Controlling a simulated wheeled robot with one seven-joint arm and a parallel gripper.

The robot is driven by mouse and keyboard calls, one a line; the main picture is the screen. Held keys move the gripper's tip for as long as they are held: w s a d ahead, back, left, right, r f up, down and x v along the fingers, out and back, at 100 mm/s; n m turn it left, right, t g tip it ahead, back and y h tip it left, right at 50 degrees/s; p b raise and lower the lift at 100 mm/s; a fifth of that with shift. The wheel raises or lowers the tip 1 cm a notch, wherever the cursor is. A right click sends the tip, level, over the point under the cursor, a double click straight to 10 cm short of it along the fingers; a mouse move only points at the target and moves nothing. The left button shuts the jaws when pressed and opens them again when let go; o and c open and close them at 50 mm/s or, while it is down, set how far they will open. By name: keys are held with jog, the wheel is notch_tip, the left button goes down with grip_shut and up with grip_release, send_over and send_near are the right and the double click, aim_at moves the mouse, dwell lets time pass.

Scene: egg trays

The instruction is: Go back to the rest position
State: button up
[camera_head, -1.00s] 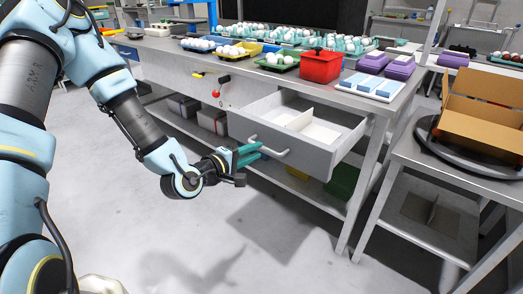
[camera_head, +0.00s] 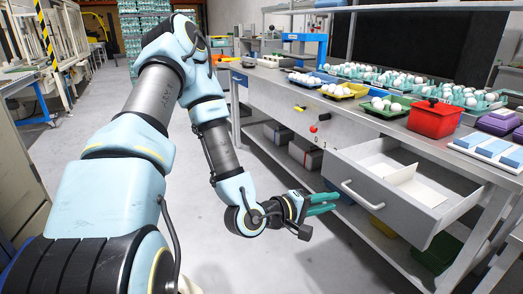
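My gripper (camera_head: 322,204) is in the lower middle of the head view. Its two teal fingers point right, toward the workbench, with a gap between them. Nothing shows between the fingers. It is left of the drawer handle (camera_head: 361,198) and apart from it. The drawer (camera_head: 385,205) under the bench is pulled out; white compartments with a divider show inside, and I see nothing lying in them.
The workbench (camera_head: 285,90) carries egg trays (camera_head: 398,105), a red pot (camera_head: 435,121) and purple boxes (camera_head: 497,124). Dark bins (camera_head: 304,152) stand on its lower shelf. Grey floor (camera_head: 110,95) is open to the left. Machinery (camera_head: 60,40) stands at the far left.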

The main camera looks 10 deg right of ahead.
jog(key=w+a+m+y+p, duration=0.2)
jog(key=w+a+y, duration=0.3)
jog(key=a, duration=0.3)
jog(key=w+a+m+y+p, duration=0.25)
jog(key=w+a+y, duration=0.2)
jog(key=a, duration=0.45)
jog(key=s+a+r+g+y+p, duration=0.1)
jog(key=s+a+r+y, duration=0.1)
jog(key=a+r, duration=0.5)
jog(key=s+a+r+g+y+p, duration=0.1)
jog(key=s+a+r+y, duration=0.2)
jog(key=a+r, duration=0.4)
jog(key=s+a, duration=0.1)
jog(key=a, duration=0.2)
jog(key=shift+a, duration=0.25)
